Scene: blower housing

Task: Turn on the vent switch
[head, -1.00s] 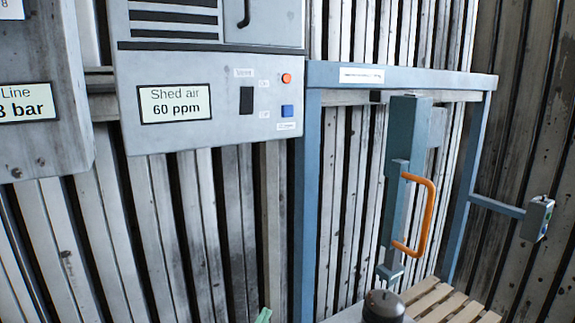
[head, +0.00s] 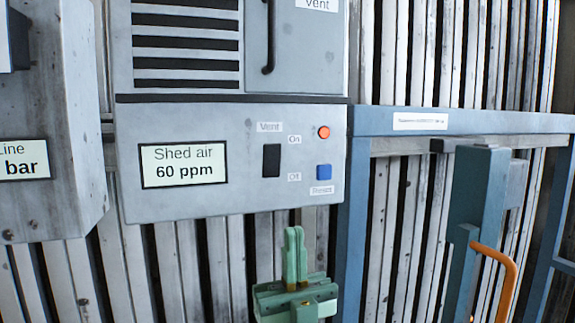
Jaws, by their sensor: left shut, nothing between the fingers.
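The vent switch (head: 271,160) is a black rocker on the lower panel of the grey blower housing (head: 220,199). A "Vent" label sits above it, with "On" at its upper right and "Off" at its lower right. I cannot tell which way the rocker is tipped. My left gripper (head: 294,235) is green, with its fingers together and pointing up. It is empty and shows just below the housing's lower edge, below and slightly right of the switch. My right gripper is out of view.
An orange round light (head: 324,132) and a blue reset button (head: 323,172) sit right of the switch. A display (head: 184,164) reads "Shed air 60 ppm". A blue frame (head: 357,230) and an orange handle (head: 508,280) stand to the right.

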